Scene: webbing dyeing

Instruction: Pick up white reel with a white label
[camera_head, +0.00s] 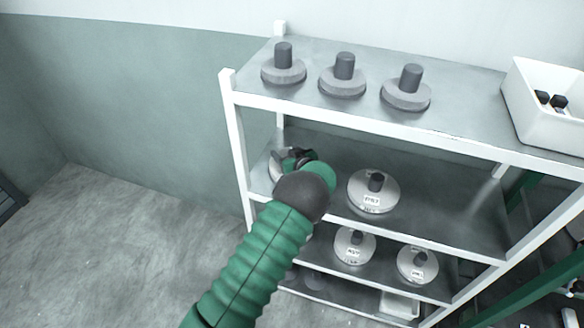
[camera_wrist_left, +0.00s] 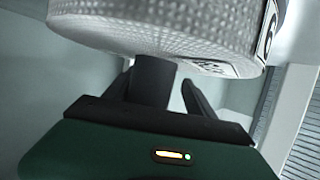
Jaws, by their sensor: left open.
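A white reel (camera_head: 277,173) stands at the left end of the middle shelf, mostly hidden by my left gripper (camera_head: 294,156) and arm. In the left wrist view the same reel (camera_wrist_left: 150,30) fills the top, with a textured pale side and part of a printed label (camera_wrist_left: 215,68). Its dark knob (camera_wrist_left: 153,78) stands between the fingers of my left gripper (camera_wrist_left: 158,90). The fingers are open around the knob; I cannot tell if either touches it. Another white reel with a white label (camera_head: 372,190) stands to the right on the same shelf. My right gripper is not in view.
The top shelf (camera_head: 450,125) above the gripper holds several grey reels (camera_head: 343,77) and a white bin (camera_head: 545,112). Labelled white reels (camera_head: 354,247) stand on the shelf below. A white post (camera_head: 238,150) is close left of the gripper. The floor at left is clear.

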